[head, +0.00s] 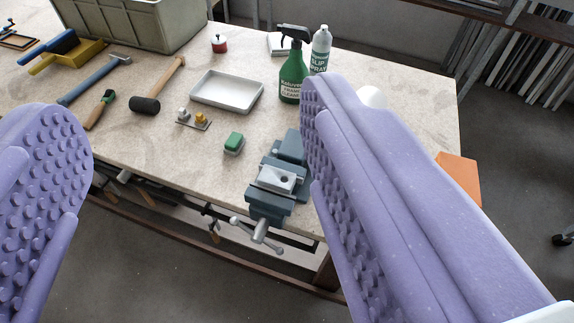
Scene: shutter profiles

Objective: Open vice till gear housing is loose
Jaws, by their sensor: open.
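A blue-grey vice (266,206) sits at the front edge of the workbench, right of centre. A light grey metal gear housing (277,179) with a dark round hole sits between its jaws; I cannot tell how tightly it is held. The vice's silver screw and handle bar (259,232) stick out past the bench's front edge. My gripper (195,140) is open and empty, with its two purple, studded fingers wide apart at the left and right of the view. The vice shows between them, farther off, and the right finger hides what lies behind it.
On the workbench (180,150) are a green block (234,143), a small metal plate with fittings (194,118), a white tray (228,91), a green spray bottle (292,66), a spray can (320,48), a black mallet (146,105) and a grey crate (135,22). An orange object (459,178) shows at the right.

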